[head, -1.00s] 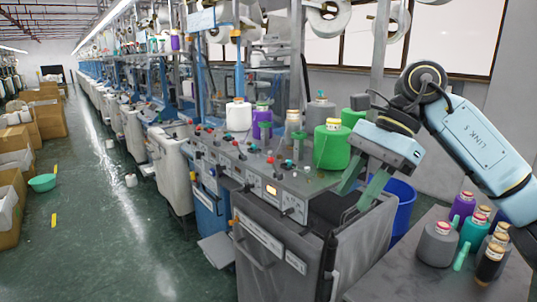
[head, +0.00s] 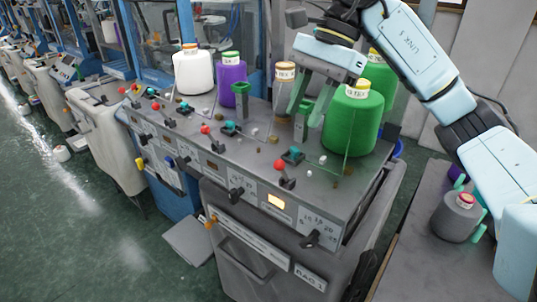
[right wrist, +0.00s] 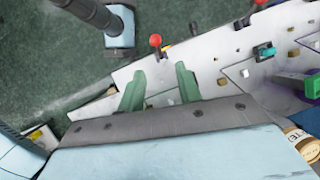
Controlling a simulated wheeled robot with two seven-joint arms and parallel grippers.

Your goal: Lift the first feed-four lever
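The knitting machine's grey control panel (head: 235,150) carries several levers, in a row with red ball knobs and teal handles. The nearest red-knobbed lever (head: 280,166) stands beside a teal-handled lever (head: 292,155); another red knob (head: 205,130) is farther left. I cannot read which lever is feed four. My right gripper (head: 308,108) is open and empty above the panel's back, left of the green cone. In the right wrist view its green fingers (right wrist: 160,90) are apart with nothing between them; a red knob (right wrist: 155,40) and teal handle (right wrist: 264,50) lie beyond. My left gripper is not in view.
A green yarn cone (head: 350,125), a brown one (head: 284,90), a purple one (head: 232,82) and a white one (head: 193,72) stand along the panel's back. A grey cone (head: 456,215) stands on the side table (head: 415,240). Floor at left is open.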

